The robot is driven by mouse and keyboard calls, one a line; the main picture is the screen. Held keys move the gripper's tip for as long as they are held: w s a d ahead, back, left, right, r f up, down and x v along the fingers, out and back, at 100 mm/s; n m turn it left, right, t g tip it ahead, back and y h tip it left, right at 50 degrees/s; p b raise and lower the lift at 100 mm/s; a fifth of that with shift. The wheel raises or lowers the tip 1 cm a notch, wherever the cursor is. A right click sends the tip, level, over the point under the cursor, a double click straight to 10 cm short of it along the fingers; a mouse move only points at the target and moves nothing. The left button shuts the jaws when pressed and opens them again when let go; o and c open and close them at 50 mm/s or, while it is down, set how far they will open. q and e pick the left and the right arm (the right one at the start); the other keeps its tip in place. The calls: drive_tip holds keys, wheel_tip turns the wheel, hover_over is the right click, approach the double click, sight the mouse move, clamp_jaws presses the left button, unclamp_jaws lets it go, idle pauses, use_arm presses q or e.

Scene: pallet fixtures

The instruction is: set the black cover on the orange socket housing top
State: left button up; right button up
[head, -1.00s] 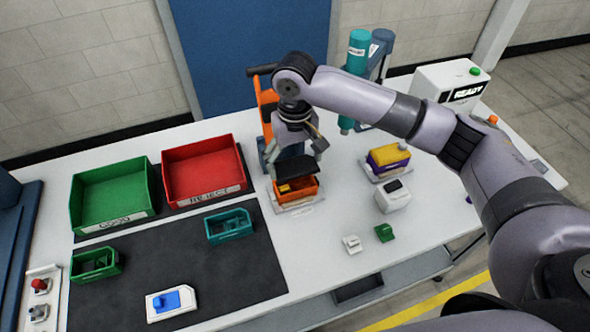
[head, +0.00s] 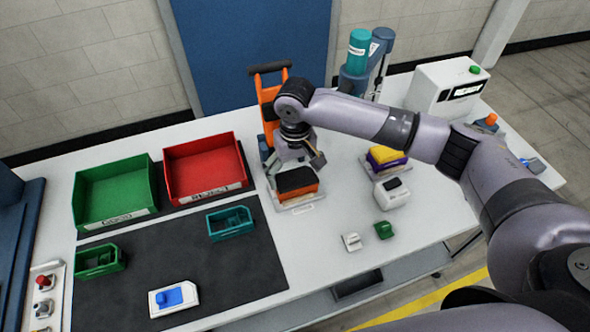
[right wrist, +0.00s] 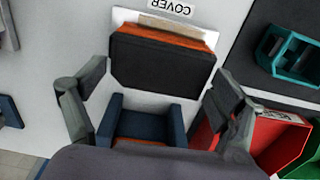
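The black cover (head: 296,179) lies on top of the orange socket housing (head: 302,197), on a pale labelled plate at the middle of the table. In the right wrist view the cover (right wrist: 160,65) looks flat, with orange housing (right wrist: 170,32) showing along its far edge. My right gripper (head: 296,164) is just above and behind the cover. In its wrist view the fingers (right wrist: 156,78) are spread wide on either side of the cover, with gaps, and hold nothing. The housing's inside is hidden under the cover. My left gripper is not in view.
A yellow and purple block (head: 388,158) and a white box (head: 392,192) stand to the right. Red (head: 205,170) and green (head: 113,195) bins and a teal tray (head: 230,223) are left.

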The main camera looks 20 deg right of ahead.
sight(295, 176)
drive_tip(key=shift+o, duration=0.8)
drive_tip(key=shift+r, duration=0.5)
wheel_tip(295, 176, up, 12)
drive_tip(key=b, duration=0.2)
drive_tip(key=shift+f+b, duration=0.25)
drive_tip(key=shift+b, duration=0.15)
